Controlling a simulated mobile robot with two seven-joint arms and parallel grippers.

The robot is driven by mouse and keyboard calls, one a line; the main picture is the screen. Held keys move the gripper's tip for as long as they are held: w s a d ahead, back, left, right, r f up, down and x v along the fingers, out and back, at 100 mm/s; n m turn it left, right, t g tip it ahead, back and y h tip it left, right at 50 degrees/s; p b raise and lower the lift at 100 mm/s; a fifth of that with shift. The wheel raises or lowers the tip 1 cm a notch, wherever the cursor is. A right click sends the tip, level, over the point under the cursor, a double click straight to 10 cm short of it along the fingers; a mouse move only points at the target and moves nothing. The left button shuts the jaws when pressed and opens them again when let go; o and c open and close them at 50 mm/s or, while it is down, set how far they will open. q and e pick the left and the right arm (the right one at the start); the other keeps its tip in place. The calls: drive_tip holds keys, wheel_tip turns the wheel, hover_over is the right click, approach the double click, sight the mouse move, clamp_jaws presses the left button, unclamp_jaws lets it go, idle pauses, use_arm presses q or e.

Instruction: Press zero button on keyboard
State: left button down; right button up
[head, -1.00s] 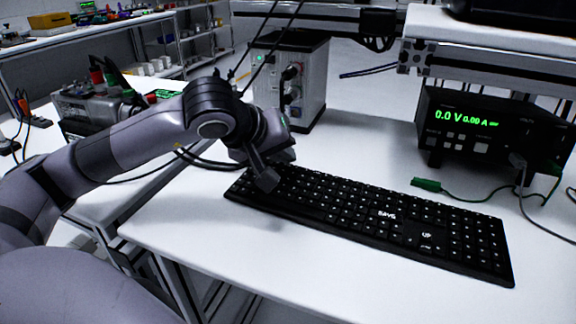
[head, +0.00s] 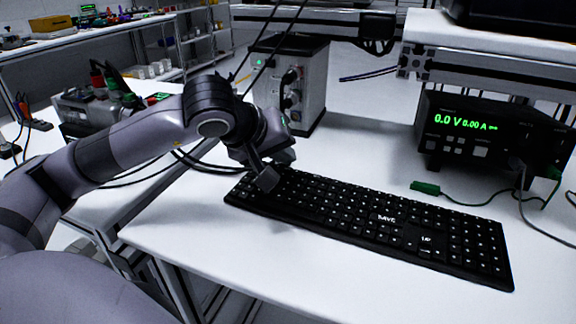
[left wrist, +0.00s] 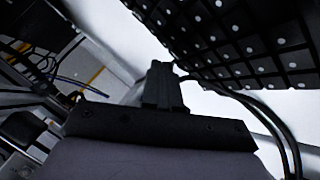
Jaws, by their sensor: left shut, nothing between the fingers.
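A black keyboard (head: 370,222) lies on the white table, running from the middle to the lower right in the head view. Two larger keys on it read SAVE and UP; the zero key cannot be made out. My left gripper (head: 268,181) is shut and empty at the keyboard's left end, over its far-left keys. Whether it touches a key cannot be told. In the left wrist view the shut fingers (left wrist: 162,82) point toward the near edge of the keyboard (left wrist: 235,40), and black cables pass beside them. My right gripper is not in view.
A power supply (head: 490,135) reading 0.0 V stands behind the keyboard at right, with a green clip (head: 425,188) and wires before it. A grey box (head: 291,85) with connectors stands behind my left gripper. The white table (head: 215,235) is clear in front of the keyboard.

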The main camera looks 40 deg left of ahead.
use_arm(q)
drive_tip(key=shift+r, duration=0.25)
drive_tip(key=shift+r+p, duration=1.75)
drive_tip(key=shift+r, duration=0.7)
